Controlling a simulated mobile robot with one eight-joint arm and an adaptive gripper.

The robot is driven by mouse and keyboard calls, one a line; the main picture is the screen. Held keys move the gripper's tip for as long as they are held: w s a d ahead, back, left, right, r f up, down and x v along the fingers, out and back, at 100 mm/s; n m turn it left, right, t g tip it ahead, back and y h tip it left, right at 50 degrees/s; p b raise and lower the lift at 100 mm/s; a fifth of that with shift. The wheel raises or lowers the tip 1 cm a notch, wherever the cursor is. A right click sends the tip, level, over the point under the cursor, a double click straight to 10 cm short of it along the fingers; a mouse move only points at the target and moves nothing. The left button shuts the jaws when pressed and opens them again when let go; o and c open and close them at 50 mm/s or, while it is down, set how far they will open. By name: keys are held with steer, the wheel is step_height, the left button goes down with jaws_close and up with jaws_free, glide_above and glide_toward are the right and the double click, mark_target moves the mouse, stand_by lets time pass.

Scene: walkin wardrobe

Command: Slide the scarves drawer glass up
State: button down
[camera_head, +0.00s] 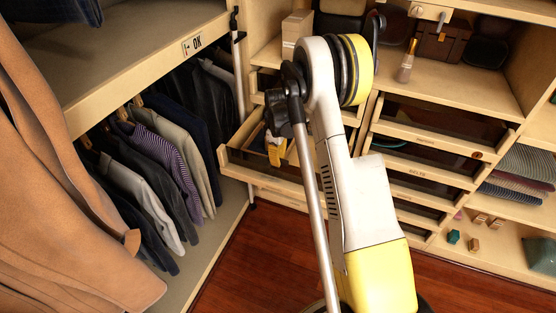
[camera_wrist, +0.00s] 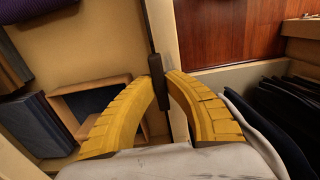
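My gripper's yellow fingers show in the wrist view (camera_wrist: 160,80), with their tips close together on either side of a dark upright bar (camera_wrist: 157,92). I cannot tell whether they touch it. In the head view the gripper (camera_head: 275,151) is partly hidden behind my arm, over or beside a pulled-out wooden drawer (camera_head: 252,171). Dark-fronted drawers stand in the right-hand column; one label (camera_head: 418,173) reads BELTS. The label above it (camera_head: 426,137) is too small to read. I cannot identify which drawer or glass is the scarves one.
Hanging shirts (camera_head: 160,150) and a tan coat (camera_head: 60,170) fill the left. A perfume bottle (camera_head: 407,62) stands on the shelf above the drawers. Folded cloths (camera_head: 520,165) lie on the right shelves. The red wooden floor (camera_head: 262,262) is clear in front of the cabinet.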

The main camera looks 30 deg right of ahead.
step_height(320, 180, up, 6)
steer(key=p, duration=0.3)
steer(key=shift+f, duration=0.2)
steer(key=c, duration=1.4)
jaws_free()
step_height(320, 180, up, 12)
